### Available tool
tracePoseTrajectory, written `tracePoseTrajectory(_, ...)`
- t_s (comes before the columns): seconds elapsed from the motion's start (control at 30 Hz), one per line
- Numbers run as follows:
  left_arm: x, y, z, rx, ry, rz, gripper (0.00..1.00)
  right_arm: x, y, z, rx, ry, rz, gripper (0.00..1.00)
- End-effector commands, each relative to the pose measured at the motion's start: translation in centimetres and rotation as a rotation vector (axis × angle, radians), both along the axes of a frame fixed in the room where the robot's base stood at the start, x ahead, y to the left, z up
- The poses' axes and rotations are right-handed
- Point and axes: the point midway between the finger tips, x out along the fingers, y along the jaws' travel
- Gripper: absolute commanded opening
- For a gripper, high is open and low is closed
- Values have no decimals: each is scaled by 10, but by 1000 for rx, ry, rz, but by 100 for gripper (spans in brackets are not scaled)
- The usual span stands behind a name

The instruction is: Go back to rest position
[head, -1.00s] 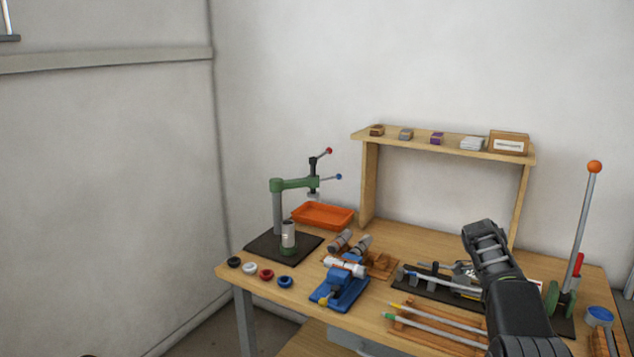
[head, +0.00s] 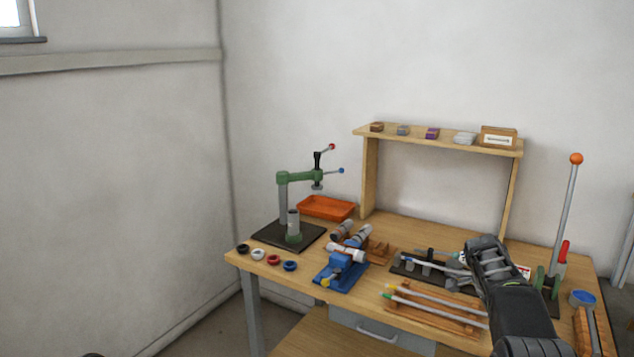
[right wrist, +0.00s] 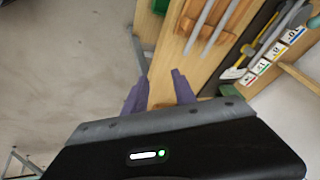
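My right arm (head: 515,305) comes in from the lower right in the head view, raised in front of the workbench's right part. In the right wrist view my right gripper (right wrist: 160,88) has its two purple fingers spread apart with nothing between them. It points down past the bench's front edge, with bare floor below and to the left. My left gripper is not in view; only a small dark shape shows at the bottom left edge of the head view.
The workbench (head: 243,262) holds a green press (head: 300,177), an orange tray (head: 326,208), a blue fixture (head: 340,272), rods on a wooden rack (head: 435,308) and a tall lever with an orange knob (head: 576,159). A shelf (head: 367,130) stands behind. The floor to the left is clear.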

Motion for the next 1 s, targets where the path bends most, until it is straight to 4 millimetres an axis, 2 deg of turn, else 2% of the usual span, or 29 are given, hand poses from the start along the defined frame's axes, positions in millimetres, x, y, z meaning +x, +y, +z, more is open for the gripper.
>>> tracePoseTrajectory(0.13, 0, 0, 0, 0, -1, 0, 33, 12, 24, -51, 18, 31, 258, 33)
tracePoseTrajectory(0.27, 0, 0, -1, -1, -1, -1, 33, 11, 58, -110, 41, 55, 510, 33)
tracePoseTrajectory(0.37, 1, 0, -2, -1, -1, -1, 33, -3, 97, -168, 65, 70, 732, 33)
tracePoseTrajectory(0.4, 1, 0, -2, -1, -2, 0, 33, -14, 116, -191, 76, 73, 822, 33)
tracePoseTrajectory(0.47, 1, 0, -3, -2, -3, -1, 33, -34, 145, -225, 91, 74, 948, 33)
tracePoseTrajectory(0.5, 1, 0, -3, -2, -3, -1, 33, -50, 163, -245, 100, 74, 1023, 33)
tracePoseTrajectory(0.57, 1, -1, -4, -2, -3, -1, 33, -77, 192, -271, 114, 71, 1126, 33)
tracePoseTrajectory(0.6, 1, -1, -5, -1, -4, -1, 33, -98, 211, -287, 123, 70, 1191, 33)
tracePoseTrajectory(0.67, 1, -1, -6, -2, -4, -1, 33, -132, 238, -307, 139, 69, 1276, 33)
tracePoseTrajectory(0.7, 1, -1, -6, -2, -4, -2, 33, -156, 256, -317, 151, 69, 1329, 33)
tracePoseTrajectory(0.77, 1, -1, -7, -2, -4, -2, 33, -195, 281, -330, 173, 72, 1398, 33)
tracePoseTrajectory(0.83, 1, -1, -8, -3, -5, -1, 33, -242, 308, -339, 207, 78, 1464, 33)
tracePoseTrajectory(0.9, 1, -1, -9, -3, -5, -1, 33, -288, 331, -342, 250, 89, 1508, 33)
tracePoseTrajectory(1.0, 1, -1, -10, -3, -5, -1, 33, -344, 355, -341, 327, 112, 1528, 33)
